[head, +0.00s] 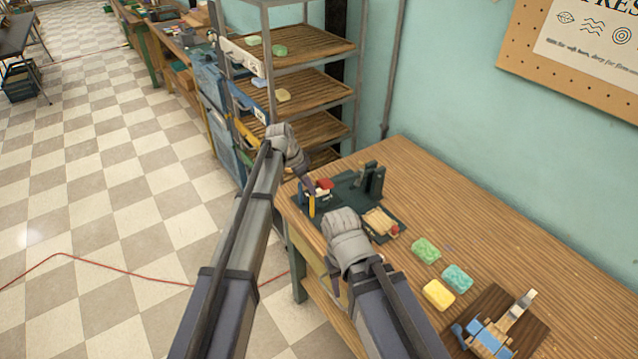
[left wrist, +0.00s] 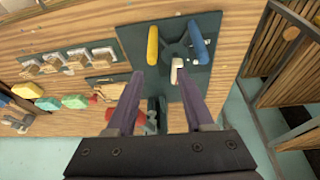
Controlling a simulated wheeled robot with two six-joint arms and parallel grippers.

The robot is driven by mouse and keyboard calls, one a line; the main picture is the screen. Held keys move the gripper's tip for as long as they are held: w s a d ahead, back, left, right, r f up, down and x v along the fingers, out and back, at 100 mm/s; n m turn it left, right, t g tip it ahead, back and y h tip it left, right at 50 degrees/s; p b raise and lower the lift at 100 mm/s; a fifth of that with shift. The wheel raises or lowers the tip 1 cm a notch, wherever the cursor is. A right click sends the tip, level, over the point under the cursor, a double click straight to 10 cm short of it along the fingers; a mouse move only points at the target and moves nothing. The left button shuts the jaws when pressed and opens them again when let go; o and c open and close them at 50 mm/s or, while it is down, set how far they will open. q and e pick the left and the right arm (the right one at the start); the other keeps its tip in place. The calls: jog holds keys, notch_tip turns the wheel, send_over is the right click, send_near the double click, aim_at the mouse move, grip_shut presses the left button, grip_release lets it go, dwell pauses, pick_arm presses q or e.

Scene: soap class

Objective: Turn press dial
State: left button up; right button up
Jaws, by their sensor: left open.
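The press (head: 372,182) is a dark green frame on a green base at the near left corner of the wooden bench. A yellow lever (head: 311,206) and a red part (head: 323,185) show on its left. In the left wrist view a dark plate (left wrist: 130,38) carries the yellow lever (left wrist: 152,45), a blue lever (left wrist: 197,42) and a white-tipped piece (left wrist: 177,70); I cannot tell surely which is the dial. My left gripper (left wrist: 158,74) is open, its purple fingers apart before these parts. My right gripper (head: 334,286) is low beside the bench's front edge; its fingers are mostly hidden.
Green (head: 426,250), teal (head: 457,278) and yellow (head: 438,294) soaps lie on the bench, near a dark board (head: 533,337) with a blue-and-wood tool. A rack (head: 312,82) with soaps stands behind the press.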

aim_at(319, 190)
pick_arm(q)
jog(key=shift+m+h, duration=0.3)
jog(key=shift+m, duration=0.3)
jog(key=w, duration=0.4)
jog(key=shift+d+r, duration=0.3)
jog(key=shift+d, duration=0.1)
pick_arm(e)
jog(key=shift+w, duration=0.25)
pick_arm(q)
jog(key=shift+w, duration=0.1)
pick_arm(e)
jog(key=shift+a, duration=0.1)
pick_arm(q)
jog(key=shift+f, duration=0.1)
jog(key=b+x, duration=0.7)
jog(key=shift+d+f, duration=0.1)
jog(key=shift+f, duration=0.2)
pick_arm(e)
notch_tip(319, 190, down, 7)
pick_arm(q)
grip_shut()
